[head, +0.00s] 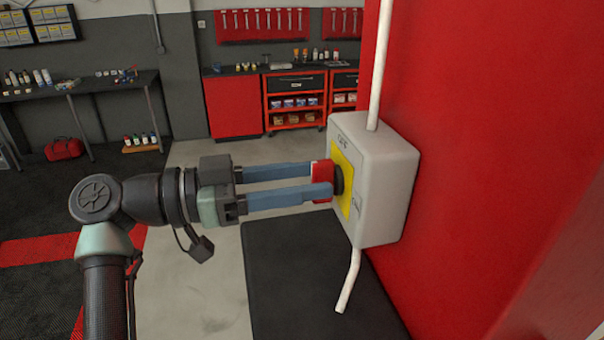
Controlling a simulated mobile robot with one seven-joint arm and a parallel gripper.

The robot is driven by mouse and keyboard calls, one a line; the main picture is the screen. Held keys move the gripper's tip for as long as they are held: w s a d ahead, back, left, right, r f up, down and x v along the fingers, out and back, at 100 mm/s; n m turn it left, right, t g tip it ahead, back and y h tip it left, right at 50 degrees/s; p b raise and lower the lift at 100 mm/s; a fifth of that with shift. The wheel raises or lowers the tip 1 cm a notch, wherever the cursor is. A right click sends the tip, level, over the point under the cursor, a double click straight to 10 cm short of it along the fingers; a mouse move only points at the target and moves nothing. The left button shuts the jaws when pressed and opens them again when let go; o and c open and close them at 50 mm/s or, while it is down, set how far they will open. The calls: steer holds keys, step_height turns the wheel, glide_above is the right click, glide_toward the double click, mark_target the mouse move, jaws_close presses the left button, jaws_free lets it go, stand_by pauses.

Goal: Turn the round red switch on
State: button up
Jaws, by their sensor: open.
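The round red switch (320,171) sits on a yellow plate (346,186) on the front of a pale grey switch box (385,180). The near finger hides part of the knob. I cannot tell whether the fingers touch it.
The box is fixed to a red wall or pillar (490,150) on the right, with white conduits above and below. A dark mat (300,285) lies on the floor below. Workbenches and a red cabinet (233,106) stand far back. Space left of the box is open.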

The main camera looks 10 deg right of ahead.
jaws_close()
steer(key=shift+f+b, duration=0.1)
steer(key=shift+b, duration=0.2)
steer(key=shift+s+f+m+b, duration=0.15)
steer(key=shift+m+b, duration=3.85)
steer(key=shift+m, duration=0.45)
steer(key=shift+s+f+m+b, duration=0.1)
steer(key=shift+s+m+b, duration=0.05)
steer(key=shift+m+b, duration=4.05)
steer(key=shift+m, duration=0.45)
jaws_free()
